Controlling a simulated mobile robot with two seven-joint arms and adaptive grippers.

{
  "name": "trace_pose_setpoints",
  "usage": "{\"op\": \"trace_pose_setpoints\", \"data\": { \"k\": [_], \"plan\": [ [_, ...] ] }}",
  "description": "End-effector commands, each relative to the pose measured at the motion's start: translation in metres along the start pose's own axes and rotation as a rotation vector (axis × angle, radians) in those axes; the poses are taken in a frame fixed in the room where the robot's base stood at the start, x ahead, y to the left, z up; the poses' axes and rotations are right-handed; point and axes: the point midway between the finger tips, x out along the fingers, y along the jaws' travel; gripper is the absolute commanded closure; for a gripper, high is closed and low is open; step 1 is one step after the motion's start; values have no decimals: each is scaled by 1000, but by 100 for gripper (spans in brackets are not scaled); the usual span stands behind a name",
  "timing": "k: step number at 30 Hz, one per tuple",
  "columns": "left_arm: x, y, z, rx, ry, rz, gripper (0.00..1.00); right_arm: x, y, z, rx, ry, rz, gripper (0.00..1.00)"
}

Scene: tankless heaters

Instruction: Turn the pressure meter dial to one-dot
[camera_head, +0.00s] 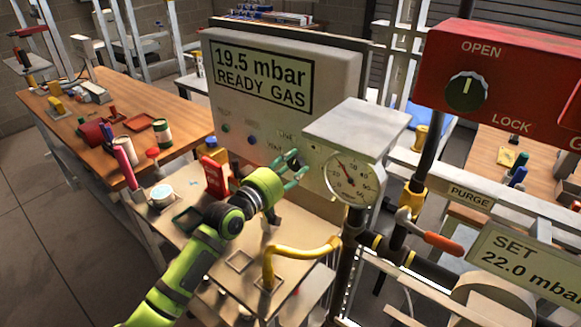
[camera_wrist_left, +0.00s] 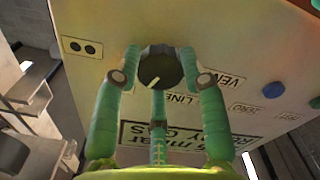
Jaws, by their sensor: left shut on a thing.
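The pressure meter (camera_head: 342,83) is a pale box with a screen reading "19.5 mbar READY GAS". Its dark round dial (camera_wrist_left: 160,68) shows in the left wrist view, with a white pointer line toward the lower left of that picture. My left gripper (camera_head: 288,170) reaches the lower front of the meter; in the left wrist view its green fingers (camera_wrist_left: 160,78) are shut on the dial from both sides. A two-dot label (camera_wrist_left: 82,47) is left of the dial there. I cannot see a one-dot label. The fingers mostly hide the dial in the head view. My right gripper is not in view.
A round pressure gauge (camera_head: 350,178) under a grey box stands close right of my left gripper. A yellow bent pipe (camera_head: 300,257) rises below it. A red OPEN/LOCK panel (camera_head: 505,70) is at the right. A wooden bench (camera_head: 180,97) with tools is at the left.

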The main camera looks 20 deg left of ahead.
Motion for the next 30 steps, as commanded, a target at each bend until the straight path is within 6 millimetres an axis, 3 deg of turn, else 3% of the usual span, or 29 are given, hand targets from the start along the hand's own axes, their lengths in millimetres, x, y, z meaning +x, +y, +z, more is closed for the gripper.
{"op": "trace_pose_setpoints", "data": {
  "k": [16,17,18,19,30],
  "plan": [
    [0,-3,7,23,-16,-6,91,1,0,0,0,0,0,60],
    [0,-3,7,23,-16,-6,54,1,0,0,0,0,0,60],
    [0,-3,7,23,-16,-6,38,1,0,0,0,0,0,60],
    [0,-2,7,23,-15,-6,34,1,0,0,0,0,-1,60],
    [-3,-2,3,25,-6,-3,34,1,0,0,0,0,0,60]
  ]
}}
